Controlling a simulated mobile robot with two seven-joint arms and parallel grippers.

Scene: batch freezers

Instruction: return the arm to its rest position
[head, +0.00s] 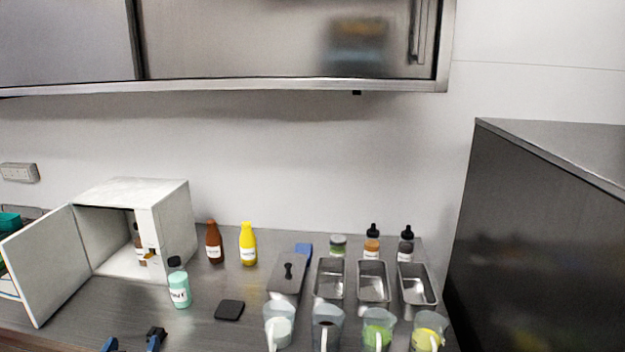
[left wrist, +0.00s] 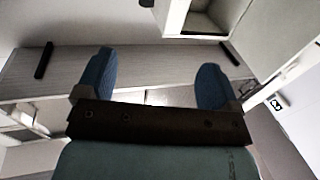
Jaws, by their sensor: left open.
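My left gripper (head: 132,344) shows at the bottom left edge of the head view, with blue fingertips spread apart and nothing between them. In the left wrist view the same gripper (left wrist: 152,85) has its two blue fingers wide apart and empty. It is in front of the open white box (head: 165,225) and left of the black square pad (head: 229,310). The rest of the left arm is out of the head view. My right gripper is not in view.
A mint-green bottle (head: 179,288) stands before the box, whose door (head: 45,262) hangs open to the left. Brown (head: 214,246) and yellow (head: 248,247) bottles stand behind. Metal pans (head: 373,284) and several jugs (head: 327,327) fill the right. A cabinet (head: 290,40) overhangs the counter.

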